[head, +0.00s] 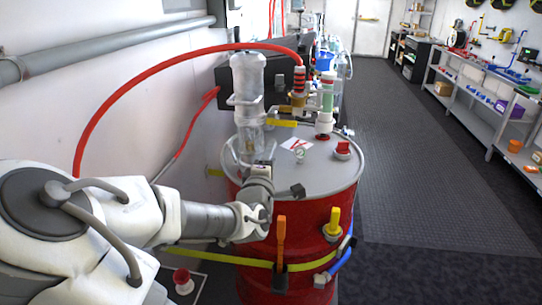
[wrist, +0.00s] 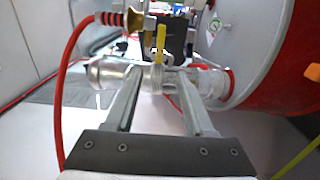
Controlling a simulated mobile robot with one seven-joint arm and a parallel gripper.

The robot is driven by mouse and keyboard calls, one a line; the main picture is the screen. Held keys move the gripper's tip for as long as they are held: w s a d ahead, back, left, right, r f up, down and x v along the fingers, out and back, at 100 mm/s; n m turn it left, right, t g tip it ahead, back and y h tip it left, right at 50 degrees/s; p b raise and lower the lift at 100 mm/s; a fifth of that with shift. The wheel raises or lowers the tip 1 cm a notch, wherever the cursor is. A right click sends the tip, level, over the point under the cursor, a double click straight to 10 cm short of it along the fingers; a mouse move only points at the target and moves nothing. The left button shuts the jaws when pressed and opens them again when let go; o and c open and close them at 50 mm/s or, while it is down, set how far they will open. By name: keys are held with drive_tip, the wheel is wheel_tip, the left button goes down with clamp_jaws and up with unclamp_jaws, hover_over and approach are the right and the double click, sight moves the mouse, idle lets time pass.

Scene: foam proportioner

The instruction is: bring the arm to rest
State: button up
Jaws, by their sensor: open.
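My white and grey arm (head: 190,215) reaches from the lower left toward a red drum (head: 315,220) with a grey lid. My gripper (head: 268,152) is at the near left edge of the lid, beside the lower part of a clear cylinder (head: 248,80). In the wrist view my gripper (wrist: 158,75) has its two fingers spread apart, with nothing held between them. The clear cylinder (wrist: 115,74) runs sideways across that view at the fingertips. I cannot tell whether the fingers touch it.
A red hose (head: 150,75) arches over my arm to fittings behind the cylinder. A yellow-handled valve (head: 282,123) is close to the gripper. Orange (head: 281,240) and yellow (head: 333,220) handles stand at the drum's front. The aisle floor (head: 400,150) to the right is clear.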

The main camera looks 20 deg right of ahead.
idle(0.4)
drive_tip(key=s+a+f+m+g+y, duration=0.1)
drive_tip(key=s+f+m+g+y, duration=0.15)
drive_tip(key=f, duration=0.35)
drive_tip(key=s+f+m+g+y, duration=0.1)
drive_tip(key=f+m+g+y, duration=0.1)
drive_tip(key=f+m+g, duration=0.3)
drive_tip(key=s+a+m+y, duration=0.1)
drive_tip(key=s+a+y, duration=0.4)
drive_tip(key=a, duration=0.2)
drive_tip(key=s+a+r+m+g, duration=0.1)
drive_tip(key=s+a+r, duration=0.1)
drive_tip(key=s+r, duration=0.4)
drive_tip(key=s+a+r+m+g, duration=0.1)
drive_tip(key=s+r+m, duration=0.1)
drive_tip(key=s+r, duration=0.5)
drive_tip(key=s, duration=0.5)
drive_tip(key=shift+a, duration=0.35)
